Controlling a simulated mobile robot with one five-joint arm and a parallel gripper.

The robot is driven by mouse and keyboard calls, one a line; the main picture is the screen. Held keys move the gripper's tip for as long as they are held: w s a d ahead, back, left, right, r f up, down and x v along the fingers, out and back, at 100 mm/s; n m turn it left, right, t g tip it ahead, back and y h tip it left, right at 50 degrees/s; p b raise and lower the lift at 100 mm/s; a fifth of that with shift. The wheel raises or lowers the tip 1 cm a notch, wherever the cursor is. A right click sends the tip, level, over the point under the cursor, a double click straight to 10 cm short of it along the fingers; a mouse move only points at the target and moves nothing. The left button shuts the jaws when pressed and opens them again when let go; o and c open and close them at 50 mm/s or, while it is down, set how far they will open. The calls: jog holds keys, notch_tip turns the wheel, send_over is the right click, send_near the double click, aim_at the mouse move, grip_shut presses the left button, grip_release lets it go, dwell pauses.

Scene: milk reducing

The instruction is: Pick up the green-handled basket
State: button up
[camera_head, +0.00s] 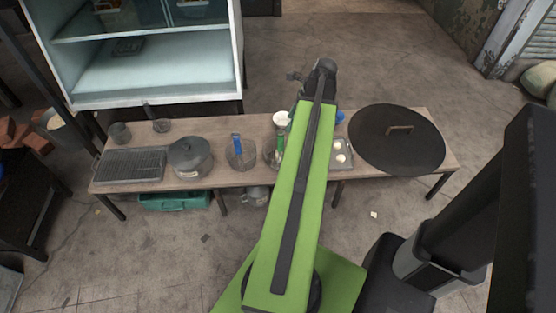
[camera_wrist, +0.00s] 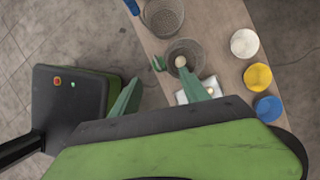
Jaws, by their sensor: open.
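The green-handled basket (camera_wrist: 190,47) is a round, dark mesh basket on the wooden table, seen in the wrist view. Its green handle (camera_wrist: 157,62) sticks out to the left. A pale round thing shows within its outline. In the head view the green handle (camera_head: 281,141) shows just left of my arm, which hides part of the basket. My gripper (camera_wrist: 160,76) is open, with its two green fingers apart and nothing between them. The handle appears just beyond the fingertips, and the right fingertip overlaps the basket's near rim in the picture. I cannot tell whether they touch.
A blue-handled basket (camera_head: 240,155) stands to the left. White (camera_wrist: 244,42), yellow (camera_wrist: 257,77) and blue (camera_wrist: 268,108) bowls line the right in the wrist view. A tray (camera_head: 342,155) with pale round things, a black lid (camera_head: 397,150) and a pot (camera_head: 190,160) share the table.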

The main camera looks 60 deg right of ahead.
aim_at(283, 133)
jog(key=b+x, duration=0.6)
jog(key=x, duration=0.2)
jog(key=shift+s+f, duration=0.15)
jog(key=shift+f, duration=0.1)
jog(key=b+x, duration=0.5)
jog(key=shift+a+f, duration=0.1)
jog(key=shift+w, duration=0.25)
grip_shut()
